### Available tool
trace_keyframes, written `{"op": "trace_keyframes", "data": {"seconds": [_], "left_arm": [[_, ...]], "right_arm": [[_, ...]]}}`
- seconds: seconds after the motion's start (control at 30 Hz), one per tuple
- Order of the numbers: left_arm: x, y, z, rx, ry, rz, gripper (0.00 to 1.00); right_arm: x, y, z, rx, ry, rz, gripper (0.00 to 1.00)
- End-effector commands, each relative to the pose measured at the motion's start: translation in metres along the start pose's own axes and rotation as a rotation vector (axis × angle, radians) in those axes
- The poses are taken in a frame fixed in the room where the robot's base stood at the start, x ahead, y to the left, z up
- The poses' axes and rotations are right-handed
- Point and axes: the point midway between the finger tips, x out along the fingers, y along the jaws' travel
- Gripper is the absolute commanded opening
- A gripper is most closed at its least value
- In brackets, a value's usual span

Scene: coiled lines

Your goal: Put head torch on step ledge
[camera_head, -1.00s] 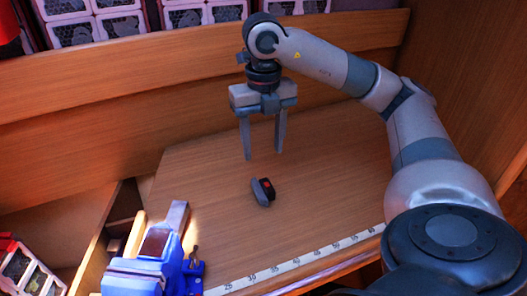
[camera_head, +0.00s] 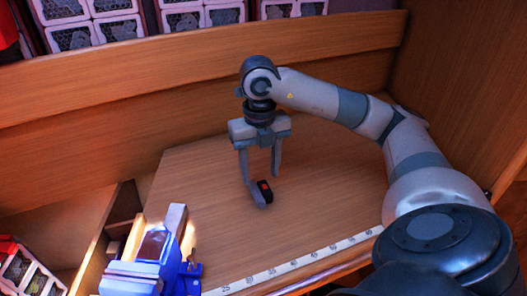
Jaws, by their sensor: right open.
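The head torch (camera_head: 262,194) is a small grey and black thing with a red spot. It lies on the wooden worktop, near its middle. My right gripper (camera_head: 261,181) points down with its two fingers apart, its tips just above and behind the torch. One fingertip overlaps the torch's edge in the picture, and I cannot tell whether they touch. A wooden step ledge (camera_head: 110,135) seems to run along the back of the worktop; its top surface is hard to make out. My left gripper is not in view.
A blue vise (camera_head: 150,262) stands at the front left of the worktop (camera_head: 330,190). A measuring strip (camera_head: 290,266) runs along the front edge. Pink-framed crates (camera_head: 92,32) line the back top. A wooden side wall (camera_head: 465,90) closes off the right.

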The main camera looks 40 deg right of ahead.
Motion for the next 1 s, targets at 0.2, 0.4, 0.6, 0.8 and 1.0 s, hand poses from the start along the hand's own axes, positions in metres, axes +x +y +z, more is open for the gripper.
{"op": "trace_keyframes", "data": {"seconds": [0.2, 0.4, 0.6, 0.8, 1.0], "left_arm": [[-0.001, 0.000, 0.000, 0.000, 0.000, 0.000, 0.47], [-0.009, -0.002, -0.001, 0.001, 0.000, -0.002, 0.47], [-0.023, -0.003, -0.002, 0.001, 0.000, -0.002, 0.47], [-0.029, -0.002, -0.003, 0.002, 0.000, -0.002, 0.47], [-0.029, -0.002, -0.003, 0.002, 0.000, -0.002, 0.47]], "right_arm": [[0.000, -0.004, -0.002, 0.000, -0.001, 0.004, 0.50], [0.008, -0.008, -0.006, 0.001, 0.001, 0.004, 0.50], [0.026, -0.009, -0.011, 0.000, 0.002, 0.003, 0.50], [0.048, -0.007, -0.010, 0.000, 0.001, 0.004, 0.50], [0.052, -0.005, -0.008, 0.000, -0.002, 0.004, 0.50]]}}
